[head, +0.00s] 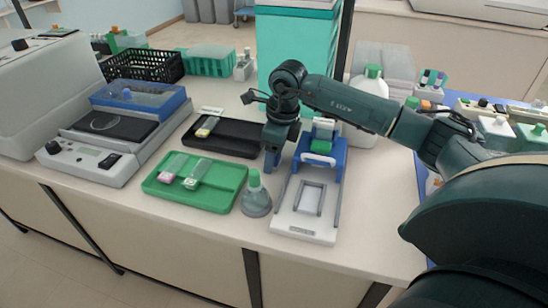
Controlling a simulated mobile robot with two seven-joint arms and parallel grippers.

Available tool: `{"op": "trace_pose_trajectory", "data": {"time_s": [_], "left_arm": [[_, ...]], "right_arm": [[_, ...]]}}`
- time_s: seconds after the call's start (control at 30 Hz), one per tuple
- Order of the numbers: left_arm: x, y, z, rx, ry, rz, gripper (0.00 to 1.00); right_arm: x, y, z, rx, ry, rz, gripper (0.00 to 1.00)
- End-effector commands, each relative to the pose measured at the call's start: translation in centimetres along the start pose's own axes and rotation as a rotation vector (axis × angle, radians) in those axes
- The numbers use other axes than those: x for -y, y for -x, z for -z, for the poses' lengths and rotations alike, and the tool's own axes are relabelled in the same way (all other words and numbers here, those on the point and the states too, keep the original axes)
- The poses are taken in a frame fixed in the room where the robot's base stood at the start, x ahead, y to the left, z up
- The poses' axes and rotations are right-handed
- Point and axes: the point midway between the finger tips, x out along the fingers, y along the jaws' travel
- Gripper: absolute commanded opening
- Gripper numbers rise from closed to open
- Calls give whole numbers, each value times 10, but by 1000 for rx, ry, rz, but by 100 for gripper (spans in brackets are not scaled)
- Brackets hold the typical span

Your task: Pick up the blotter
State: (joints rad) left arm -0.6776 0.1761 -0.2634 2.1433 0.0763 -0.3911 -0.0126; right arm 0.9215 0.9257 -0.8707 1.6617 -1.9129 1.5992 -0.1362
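A small green-and-white block (322,141), which looks like the blotter, sits in the blue stand (338,165) at the back of a white slide fixture (305,221). My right gripper (282,160) points down just left of the blue stand, close to the block but apart from it. Its fingers appear spread with nothing between them; the far finger is hard to make out against the stand. My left gripper is not in view.
A green tray (217,197) with slides and a black tray (234,142) lie further left. A white jug (371,95) stands behind the blue stand.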

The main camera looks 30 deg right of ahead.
Motion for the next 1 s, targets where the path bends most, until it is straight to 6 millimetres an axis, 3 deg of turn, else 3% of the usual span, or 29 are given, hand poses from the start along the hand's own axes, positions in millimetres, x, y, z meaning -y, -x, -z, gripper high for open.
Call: {"op": "trace_pose_trajectory", "data": {"time_s": [0.5, 0.77, 1.0], "left_arm": [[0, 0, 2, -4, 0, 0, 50], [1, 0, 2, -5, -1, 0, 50], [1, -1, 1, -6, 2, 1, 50]], "right_arm": [[0, 1, 0, 0, -1, 0, 19], [0, 4, -1, 1, -1, 1, 19], [1, 44, -8, 6, -1, 3, 19]]}}
